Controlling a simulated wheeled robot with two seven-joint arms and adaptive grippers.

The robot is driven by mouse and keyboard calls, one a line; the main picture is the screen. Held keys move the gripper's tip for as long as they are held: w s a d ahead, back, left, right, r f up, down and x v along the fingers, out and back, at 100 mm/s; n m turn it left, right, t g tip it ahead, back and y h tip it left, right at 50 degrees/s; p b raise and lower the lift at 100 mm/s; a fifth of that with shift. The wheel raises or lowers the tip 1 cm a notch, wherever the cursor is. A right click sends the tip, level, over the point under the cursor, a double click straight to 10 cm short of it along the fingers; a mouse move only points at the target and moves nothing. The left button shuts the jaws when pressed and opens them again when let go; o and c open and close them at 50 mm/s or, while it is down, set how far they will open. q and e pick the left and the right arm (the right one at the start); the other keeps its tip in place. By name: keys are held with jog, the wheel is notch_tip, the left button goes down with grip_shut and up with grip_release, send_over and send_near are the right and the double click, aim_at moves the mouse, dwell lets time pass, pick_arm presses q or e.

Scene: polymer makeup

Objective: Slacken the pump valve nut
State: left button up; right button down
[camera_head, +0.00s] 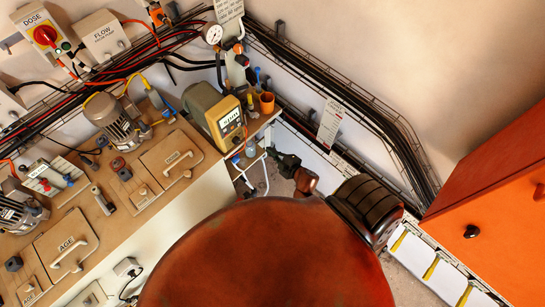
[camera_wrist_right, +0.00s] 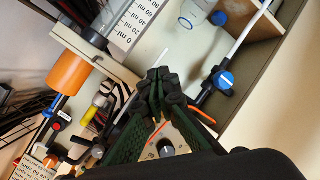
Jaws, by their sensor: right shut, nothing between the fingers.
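The yellow-beige dosing pump (camera_head: 215,113) stands at the right end of the wooden bench in the head view. I cannot tell which part is its valve nut. A blue-capped valve fitting (camera_wrist_right: 225,80) sits on a white tube in the right wrist view, right of my right gripper (camera_wrist_right: 160,78) and apart from it. The gripper's green-black fingers are closed together and hold nothing. In the head view the right gripper (camera_head: 273,154) is small and dark, just off the bench's right end, below and right of the pump. My left gripper is not in view.
An orange cup (camera_head: 266,102) stands behind the pump, and an orange cylinder (camera_wrist_right: 72,75) shows in the wrist view. A graduated cylinder scale (camera_wrist_right: 133,22) is near the fingers. Wall cable trays (camera_head: 350,105) and an orange cabinet (camera_head: 490,215) lie right.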

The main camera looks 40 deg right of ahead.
aim_at(237, 89)
jog(key=w+d+r+m+g+h+b, duration=0.1)
jog(key=w+d+r+m+g+h, duration=0.35)
jog(key=d+r+m, duration=0.45)
jog(key=w+d+r+m+g+h+b, duration=0.1)
jog(key=w+d+r+m+g+h, duration=0.3)
jog(key=d+r, duration=0.75)
jog(key=w+a+r+m+g+y, duration=0.25)
jog(key=w+a+r+y, duration=0.45)
jog(key=w+a+r, duration=0.75)
notch_tip(237, 89, down, 9)
jog(key=s+t+p, duration=0.1)
jog(key=shift+f+m, duration=0.15)
jog(key=shift+m, duration=0.3)
